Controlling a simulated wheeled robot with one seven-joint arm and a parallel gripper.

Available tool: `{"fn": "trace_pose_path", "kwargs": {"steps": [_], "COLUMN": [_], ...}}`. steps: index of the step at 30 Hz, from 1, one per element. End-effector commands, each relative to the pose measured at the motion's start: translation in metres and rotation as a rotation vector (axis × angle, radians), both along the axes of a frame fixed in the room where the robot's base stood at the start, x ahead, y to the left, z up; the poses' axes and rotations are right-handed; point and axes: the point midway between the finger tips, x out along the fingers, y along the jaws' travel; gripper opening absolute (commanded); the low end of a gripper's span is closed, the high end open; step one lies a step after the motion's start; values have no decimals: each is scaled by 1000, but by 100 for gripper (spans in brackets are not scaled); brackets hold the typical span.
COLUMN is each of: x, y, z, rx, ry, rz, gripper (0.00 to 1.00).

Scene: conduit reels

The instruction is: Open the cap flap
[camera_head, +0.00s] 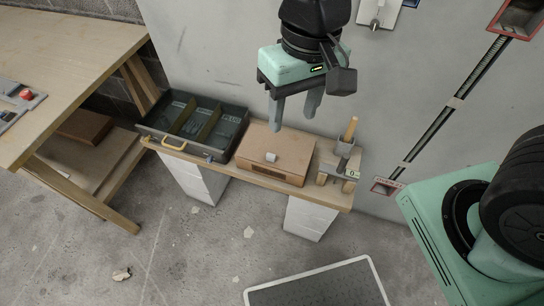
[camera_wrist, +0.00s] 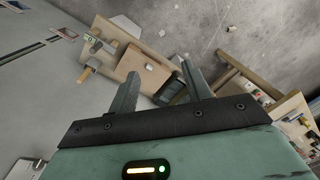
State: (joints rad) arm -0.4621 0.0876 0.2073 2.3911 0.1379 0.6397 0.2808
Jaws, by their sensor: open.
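My gripper (camera_head: 292,122) is open and empty, pointing down above the back of a low bench. It also shows in the wrist view (camera_wrist: 160,71), with clear space between the fingers. Below it on the bench is a brown wooden box (camera_head: 261,141) with a flat top and a small pale grey block (camera_head: 273,157) at its front edge. The box looks closed. It also shows in the wrist view (camera_wrist: 145,64), beyond the fingertips and not touched. I cannot tell for certain which part is the cap flap.
A dark compartment tray (camera_head: 178,147) stands left of the box, a wooden holder with a handled tool (camera_head: 347,138) right of it. A wooden table (camera_head: 75,55) is at far left. The wall behind carries a conduit (camera_head: 455,103) with red-edged boxes (camera_head: 386,187). The floor in front is mostly clear.

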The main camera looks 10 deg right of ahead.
Motion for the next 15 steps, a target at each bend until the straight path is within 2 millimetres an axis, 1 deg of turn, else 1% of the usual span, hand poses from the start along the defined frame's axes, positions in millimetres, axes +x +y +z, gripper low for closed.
{"fn": "trace_pose_path", "kwargs": {"steps": [1, 2, 3, 5, 6, 9, 10, 12, 15], "x": [23, 37, 56, 82, 98, 130, 138, 151, 161], "y": [6, 8, 10, 10, 9, 5, 4, 0, -2], "z": [-43, -58, -77, -105, -123, -159, -167, -181, -190], "rx": [-6, -10, -18, -35, -47, -77, -84, -97, -107], "ry": [22, 30, 38, 43, 42, 32, 27, 17, 7], "rz": [-114, -191, -289, -431, -515, -689, -729, -803, -860], "gripper": [49, 49, 49, 49, 49, 49, 49, 49, 49]}}
